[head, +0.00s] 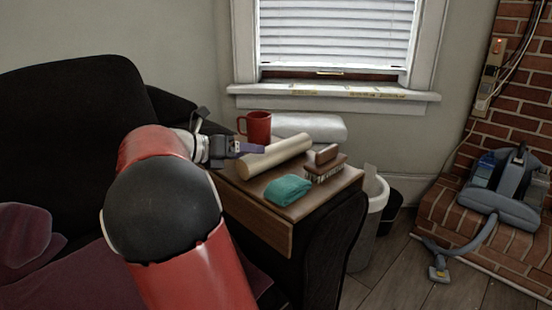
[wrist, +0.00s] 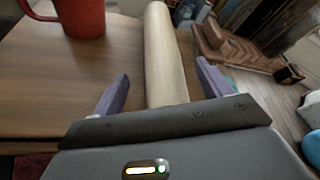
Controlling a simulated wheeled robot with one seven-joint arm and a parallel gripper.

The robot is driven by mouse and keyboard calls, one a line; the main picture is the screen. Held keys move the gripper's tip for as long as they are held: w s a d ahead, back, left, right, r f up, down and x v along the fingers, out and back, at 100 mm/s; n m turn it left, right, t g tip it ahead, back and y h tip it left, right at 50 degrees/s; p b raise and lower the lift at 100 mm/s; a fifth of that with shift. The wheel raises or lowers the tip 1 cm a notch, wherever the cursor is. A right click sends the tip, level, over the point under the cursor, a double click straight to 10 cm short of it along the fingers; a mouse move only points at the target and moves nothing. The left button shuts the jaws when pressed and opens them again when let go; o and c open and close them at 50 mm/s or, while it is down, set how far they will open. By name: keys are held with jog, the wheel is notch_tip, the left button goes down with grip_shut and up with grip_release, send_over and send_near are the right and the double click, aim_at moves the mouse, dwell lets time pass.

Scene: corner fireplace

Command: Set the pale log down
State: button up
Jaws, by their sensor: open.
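My gripper (head: 250,148) is at the log's left end in the head view. In the wrist view the log (wrist: 165,60) runs away from between the two purple fingers of my gripper (wrist: 160,92). The fingers are open, with a gap on both sides of the log. The log's near end is hidden behind the gripper body in the wrist view.
A red mug (head: 255,127) stands behind the log, close to my gripper. A white roll (head: 310,127) lies at the back. A teal cloth (head: 288,190) and a brown brush (head: 326,168) lie in front. A white bin (head: 367,220) stands right of the table.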

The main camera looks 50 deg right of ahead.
aim_at(276, 155)
jog(key=x, duration=0.3)
jog(key=shift+s+d+f, duration=0.1)
jog(key=shift+s, duration=0.05)
jog(key=shift+c, duration=0.3)
jog(key=c, duration=1.2)
jog(key=shift+c, duration=1.2)
